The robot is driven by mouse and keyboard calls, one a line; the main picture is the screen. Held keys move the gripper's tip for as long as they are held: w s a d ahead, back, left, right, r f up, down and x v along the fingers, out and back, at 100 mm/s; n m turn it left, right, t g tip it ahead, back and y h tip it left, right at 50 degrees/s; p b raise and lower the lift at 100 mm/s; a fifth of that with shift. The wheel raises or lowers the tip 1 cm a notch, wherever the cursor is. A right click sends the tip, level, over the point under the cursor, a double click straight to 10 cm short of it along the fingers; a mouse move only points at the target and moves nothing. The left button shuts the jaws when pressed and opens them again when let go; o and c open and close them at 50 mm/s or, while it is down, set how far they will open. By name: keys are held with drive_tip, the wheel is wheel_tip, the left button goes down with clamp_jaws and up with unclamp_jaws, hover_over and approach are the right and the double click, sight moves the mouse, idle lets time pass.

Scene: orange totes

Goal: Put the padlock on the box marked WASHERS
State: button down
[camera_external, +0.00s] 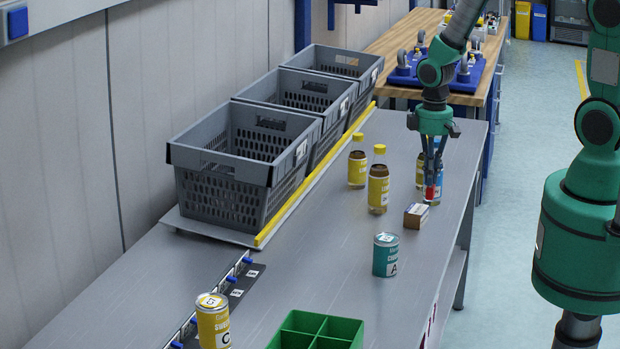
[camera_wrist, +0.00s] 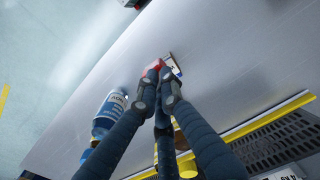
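My gripper (camera_external: 431,186) points down over the right side of the grey table, its fingers closed around a small red padlock (camera_external: 430,193). In the wrist view the red padlock (camera_wrist: 152,67) shows at the fingertips (camera_wrist: 160,76), partly hidden by them. A small brown box with a white and blue label (camera_external: 416,216) sits on the table just in front of and left of the padlock; its lettering is too small to read. In the wrist view part of this box (camera_wrist: 173,64) shows just beyond the fingertips.
A blue-labelled bottle (camera_wrist: 108,115) stands close beside the fingers. Yellow-labelled bottles (camera_external: 378,186) stand left of the gripper. A teal can (camera_external: 386,255), a yellow can (camera_external: 213,322) and a green divided tray (camera_external: 340,325) are nearer. Grey crates (camera_external: 222,195) line the left.

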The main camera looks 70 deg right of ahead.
drive_tip(key=shift+w+d+f, duration=0.1)
drive_tip(key=shift+w+d, duration=0.1)
drive_tip(key=shift+w, duration=0.45)
drive_tip(key=shift+w+d+f, duration=0.1)
drive_tip(key=shift+w+d, duration=0.1)
drive_tip(key=shift+w, duration=0.4)
drive_tip(key=shift+w+d, duration=0.2)
drive_tip(key=shift+w, duration=0.45)
drive_tip(key=shift+f, duration=1.75)
drive_tip(key=shift+f, duration=0.2)
drive_tip(key=c, duration=1.9)
unclamp_jaws()
drive_tip(key=shift+c, duration=0.2)
drive_tip(key=shift+r, duration=0.15)
wheel_tip(320, 180, up, 12)
